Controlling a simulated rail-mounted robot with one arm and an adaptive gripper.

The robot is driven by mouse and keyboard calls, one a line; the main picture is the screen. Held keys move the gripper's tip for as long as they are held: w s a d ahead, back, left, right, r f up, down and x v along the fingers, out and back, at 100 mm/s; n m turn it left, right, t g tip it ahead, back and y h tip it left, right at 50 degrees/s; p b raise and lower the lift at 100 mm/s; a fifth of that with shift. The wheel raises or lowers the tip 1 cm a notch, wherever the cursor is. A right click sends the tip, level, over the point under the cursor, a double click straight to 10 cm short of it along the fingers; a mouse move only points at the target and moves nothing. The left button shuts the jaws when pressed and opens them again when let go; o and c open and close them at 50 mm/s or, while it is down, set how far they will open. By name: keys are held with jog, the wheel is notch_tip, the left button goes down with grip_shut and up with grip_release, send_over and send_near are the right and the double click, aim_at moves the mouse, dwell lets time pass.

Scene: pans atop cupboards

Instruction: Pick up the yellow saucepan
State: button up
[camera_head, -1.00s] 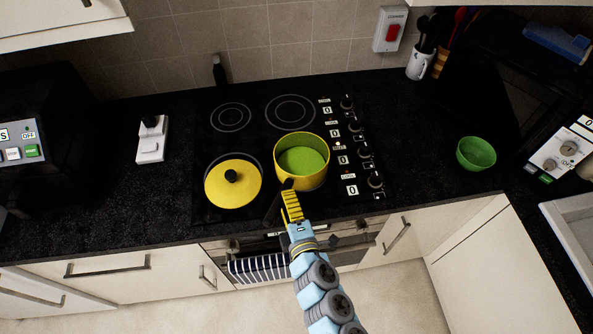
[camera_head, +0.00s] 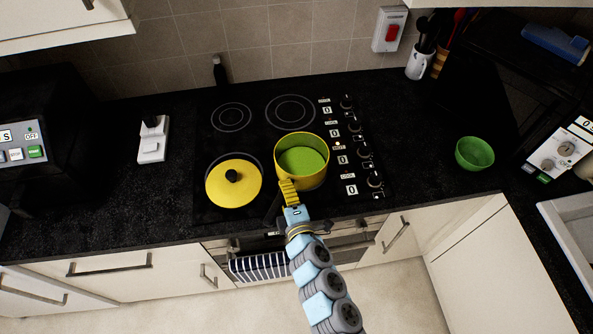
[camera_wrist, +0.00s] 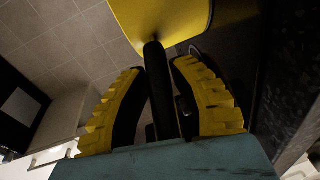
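The yellow saucepan (camera_head: 318,176) stands on the front right of the black hob, with something green inside. Its black handle (camera_head: 272,209) points toward the front edge. In the wrist view, the saucepan's yellow side (camera_wrist: 185,18) is at the top and its black handle (camera_wrist: 158,85) runs down between my fingers. My gripper (camera_head: 286,184) is at the handle, close to the pan's wall; it also shows in the wrist view (camera_wrist: 160,68). Its yellow fingers lie on both sides of the handle, with narrow gaps still visible, so it looks open around the handle.
A lidded yellow pan (camera_head: 218,194) stands on the hob just left of the saucepan. Hob knobs (camera_head: 374,180) line the right side. A green bowl (camera_head: 474,154) sits on the counter farther right. A striped towel (camera_head: 258,266) hangs below the front edge.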

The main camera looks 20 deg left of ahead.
grip_shut()
